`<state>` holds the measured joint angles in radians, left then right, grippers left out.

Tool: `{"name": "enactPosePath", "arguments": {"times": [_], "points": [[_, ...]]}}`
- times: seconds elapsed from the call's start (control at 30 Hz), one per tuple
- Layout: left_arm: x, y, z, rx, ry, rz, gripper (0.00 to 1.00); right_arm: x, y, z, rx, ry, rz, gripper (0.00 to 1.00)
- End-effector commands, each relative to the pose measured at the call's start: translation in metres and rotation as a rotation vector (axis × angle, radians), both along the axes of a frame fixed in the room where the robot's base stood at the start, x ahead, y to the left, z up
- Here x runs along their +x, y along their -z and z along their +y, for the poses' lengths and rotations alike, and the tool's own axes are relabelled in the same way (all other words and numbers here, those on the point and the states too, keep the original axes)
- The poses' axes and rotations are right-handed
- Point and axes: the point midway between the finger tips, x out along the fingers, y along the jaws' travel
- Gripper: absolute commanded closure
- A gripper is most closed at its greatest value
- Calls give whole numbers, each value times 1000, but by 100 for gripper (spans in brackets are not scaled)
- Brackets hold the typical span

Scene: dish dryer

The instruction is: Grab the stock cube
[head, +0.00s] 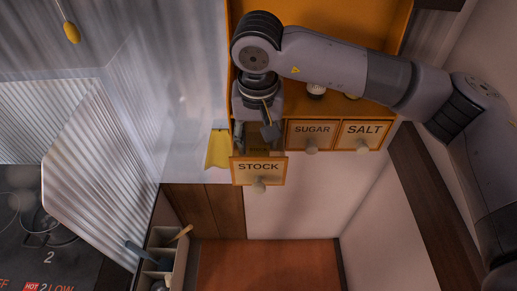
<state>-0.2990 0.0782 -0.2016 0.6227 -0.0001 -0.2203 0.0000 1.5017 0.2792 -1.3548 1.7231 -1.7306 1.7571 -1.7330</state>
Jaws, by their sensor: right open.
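The stock drawer (239,173) is a small wooden-framed drawer labelled STOCK, with a round pale knob. It is pulled out from the orange shelf unit (303,18), ahead of the sugar and salt drawers. My right gripper (257,137) is open, pointing down, with its fingertips at the top of the open stock drawer. I cannot make out a stock cube; the drawer's inside is dim and partly hidden by the fingers. My left gripper is not in view.
The sugar drawer (312,141) and salt drawer (364,142) are shut, right of the stock drawer. A yellow cloth (218,150) hangs just left. A utensil box (155,238) and a stove (45,262) with a pan lie lower left.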

Motion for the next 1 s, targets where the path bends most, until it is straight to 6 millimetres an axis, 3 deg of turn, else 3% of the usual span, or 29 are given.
{"name": "enactPosePath", "arguments": {"times": [0.1, 0.23, 0.53, 0.9, 1.0], "points": [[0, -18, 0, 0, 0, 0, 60, -2, 15, -2, -1, 0, 7, 57], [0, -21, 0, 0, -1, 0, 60, 1, 33, -1, 0, 1, 3, 57], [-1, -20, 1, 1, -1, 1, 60, 2, 39, -1, 0, 0, 1, 57], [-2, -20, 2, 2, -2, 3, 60, 2, 39, -1, 0, 0, 1, 81], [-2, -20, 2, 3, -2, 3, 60, 2, 39, -1, 0, 0, 1, 81]]}}
